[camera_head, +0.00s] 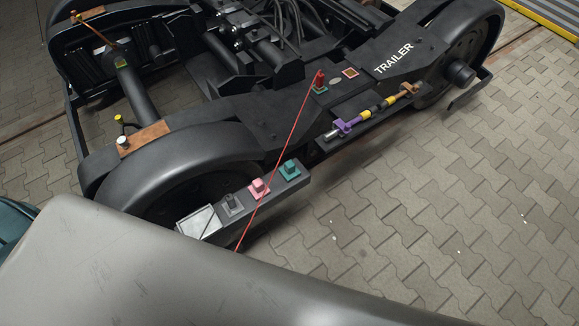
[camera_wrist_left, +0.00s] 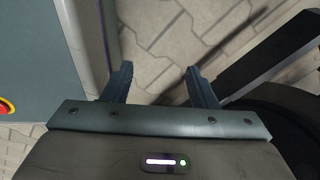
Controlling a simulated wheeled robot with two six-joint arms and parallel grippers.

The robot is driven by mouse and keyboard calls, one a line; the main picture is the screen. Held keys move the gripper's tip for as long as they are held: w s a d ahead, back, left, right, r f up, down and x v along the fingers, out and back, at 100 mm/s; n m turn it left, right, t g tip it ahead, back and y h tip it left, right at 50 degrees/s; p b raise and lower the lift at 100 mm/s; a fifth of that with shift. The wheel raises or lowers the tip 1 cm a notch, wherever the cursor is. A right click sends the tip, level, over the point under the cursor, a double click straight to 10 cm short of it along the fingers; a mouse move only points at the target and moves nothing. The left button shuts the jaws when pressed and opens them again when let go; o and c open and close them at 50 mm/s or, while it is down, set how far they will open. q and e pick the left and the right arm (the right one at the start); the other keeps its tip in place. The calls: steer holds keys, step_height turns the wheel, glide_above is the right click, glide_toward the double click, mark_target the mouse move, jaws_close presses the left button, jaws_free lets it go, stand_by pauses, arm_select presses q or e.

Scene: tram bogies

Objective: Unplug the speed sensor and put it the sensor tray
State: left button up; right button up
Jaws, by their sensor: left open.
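A red plug (camera_head: 319,80) stands upright in a green-based socket on the bogie's side frame. A thin red cable (camera_head: 279,154) runs from it down to the lower left. No label tells which part is the speed sensor. A small silver tray (camera_head: 198,222) sits at the left end of a dark bracket beside the near wheel; I cannot tell whether it is the sensor tray. My left gripper (camera_wrist_left: 160,84) is open and empty in the left wrist view, above paving. It does not show in the head view, and my right gripper is in neither view.
Grey, pink (camera_head: 259,188) and teal (camera_head: 289,170) blocks sit on the bracket right of the silver tray. A purple and yellow rod (camera_head: 365,115) lies along the frame. Paving (camera_head: 450,200) at right is clear. A yellow-striped edge (camera_head: 545,15) shows at top right.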

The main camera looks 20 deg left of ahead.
arm_select(q)
steer(key=w+d+r+b, duration=0.1)
steer(key=w+r+b, duration=0.15)
steer(key=w, duration=1.15)
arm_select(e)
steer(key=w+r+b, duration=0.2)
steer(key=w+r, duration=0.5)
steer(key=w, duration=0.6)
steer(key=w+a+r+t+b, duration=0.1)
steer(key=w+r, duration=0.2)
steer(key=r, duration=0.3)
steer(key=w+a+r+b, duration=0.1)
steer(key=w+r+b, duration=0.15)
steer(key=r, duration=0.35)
arm_select(q)
step_height(320, 180, up, 27)
steer(key=n+g, duration=0.1)
steer(key=n, duration=1)
glide_above(290, 163)
steer(key=shift+r+h, duration=0.15)
steer(key=shift+h, duration=0.25)
steer(key=shift+s, duration=0.1)
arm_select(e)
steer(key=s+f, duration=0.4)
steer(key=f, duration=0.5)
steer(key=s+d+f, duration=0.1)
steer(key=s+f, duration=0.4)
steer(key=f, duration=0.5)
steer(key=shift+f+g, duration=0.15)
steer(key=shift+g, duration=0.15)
